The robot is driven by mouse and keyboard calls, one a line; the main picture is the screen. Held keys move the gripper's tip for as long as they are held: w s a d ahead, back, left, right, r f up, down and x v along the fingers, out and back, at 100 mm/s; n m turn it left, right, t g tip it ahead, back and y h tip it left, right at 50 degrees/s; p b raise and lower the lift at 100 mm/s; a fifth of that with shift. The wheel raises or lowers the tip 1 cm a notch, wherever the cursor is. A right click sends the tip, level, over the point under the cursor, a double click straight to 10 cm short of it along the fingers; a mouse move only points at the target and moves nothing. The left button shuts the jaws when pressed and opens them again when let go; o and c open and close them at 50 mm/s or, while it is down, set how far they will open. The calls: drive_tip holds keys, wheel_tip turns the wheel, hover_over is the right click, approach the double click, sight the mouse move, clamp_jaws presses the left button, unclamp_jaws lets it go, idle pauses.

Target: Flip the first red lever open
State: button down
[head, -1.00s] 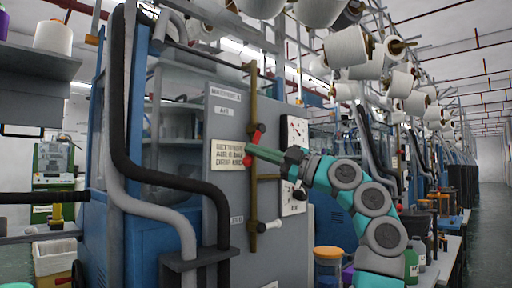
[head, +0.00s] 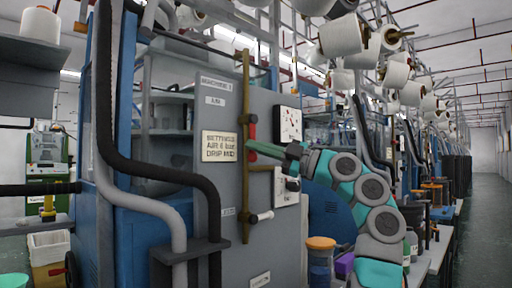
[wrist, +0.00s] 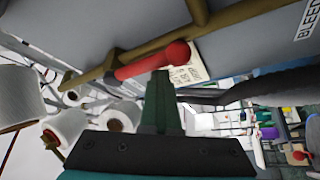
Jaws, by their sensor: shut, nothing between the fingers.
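The red lever (head: 252,131) is on the upright brass pipe on the front of the grey machine panel. In the head view it looks roughly in line with the pipe, partly behind my gripper. In the wrist view the red lever (wrist: 150,64) has a round knob end and lies across the picture beside the pipe. My gripper (head: 254,147) is shut and empty, its tips at the lever's lower end. In the wrist view my gripper (wrist: 160,76) has its tips right at the lever, near the knob; I cannot tell if they touch.
The brass pipe (head: 245,185) carries a white-handled lever (head: 263,217) lower down. A settings plate (head: 219,147) is left of it, a gauge (head: 288,125) right. Thick black hose (head: 160,172) crosses in front at left. The aisle (head: 485,220) at right is clear.

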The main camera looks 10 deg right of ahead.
drive_tip(key=shift+w+d+f, duration=0.1)
drive_tip(key=shift+f, duration=0.05)
idle(0.4)
drive_tip(key=s+d+b, duration=0.3)
drive_tip(key=s+d, duration=0.3)
drive_tip(key=s, duration=0.1)
drive_tip(key=shift+d+b, duration=0.15)
drive_tip(key=shift+b, duration=0.2)
idle(0.5)
